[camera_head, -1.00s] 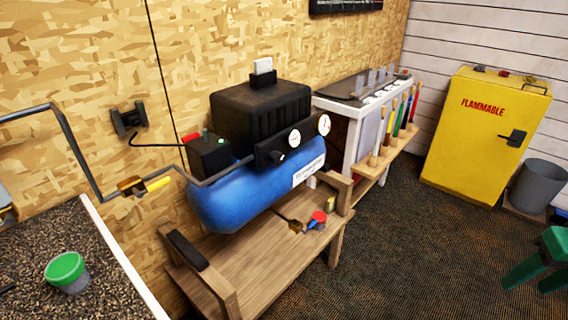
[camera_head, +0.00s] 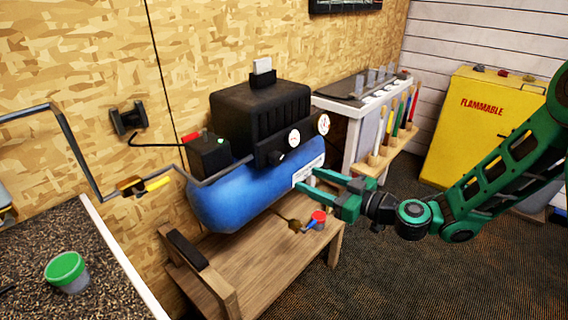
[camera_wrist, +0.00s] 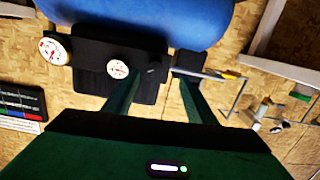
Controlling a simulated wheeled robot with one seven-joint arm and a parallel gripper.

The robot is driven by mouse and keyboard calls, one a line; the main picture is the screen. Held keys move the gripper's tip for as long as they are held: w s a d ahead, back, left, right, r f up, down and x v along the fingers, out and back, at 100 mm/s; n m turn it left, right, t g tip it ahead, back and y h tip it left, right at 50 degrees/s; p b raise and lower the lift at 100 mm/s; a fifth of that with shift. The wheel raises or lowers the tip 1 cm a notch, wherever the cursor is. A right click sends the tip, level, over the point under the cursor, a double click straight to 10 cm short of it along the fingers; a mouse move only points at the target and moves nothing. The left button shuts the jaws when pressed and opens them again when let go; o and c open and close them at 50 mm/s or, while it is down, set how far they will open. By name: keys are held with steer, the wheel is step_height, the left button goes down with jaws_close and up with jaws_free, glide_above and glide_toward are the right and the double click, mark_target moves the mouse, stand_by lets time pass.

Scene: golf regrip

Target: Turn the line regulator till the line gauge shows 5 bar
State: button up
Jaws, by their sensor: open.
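The compressor's black panel (camera_head: 268,152) carries a small knob (camera_head: 279,157), which looks like the line regulator, and a white gauge (camera_head: 294,138) beside it. A second white gauge (camera_head: 323,124) sits further right. I cannot tell for sure which is the line gauge, and the readings are too small to make out. My gripper (camera_head: 311,182) is open and empty, in front of the blue tank's right end, lower and to the right of the knob. In the wrist view the knob (camera_wrist: 152,71) shows between and beyond my open fingers (camera_wrist: 157,84), apart from them; both gauges are to its left.
The blue tank (camera_head: 240,193) stands on a wooden bench (camera_head: 240,262). A red-and-blue drain fitting (camera_head: 317,219) is below my gripper. A pipe with a yellow-handled valve (camera_head: 158,183) runs left. A tool rack (camera_head: 395,147) stands behind, beside a yellow cabinet (camera_head: 470,125).

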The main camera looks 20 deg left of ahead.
mark_target(280, 161)
steer(key=shift+m+t+y, duration=0.3)
steer(key=shift+m+t, duration=0.1)
steer(key=shift+t, duration=0.3)
steer(key=x, duration=1.2)
steer(key=shift+w+r, duration=0.1)
steer(key=shift+r, duration=0.15)
steer(key=c, duration=1)
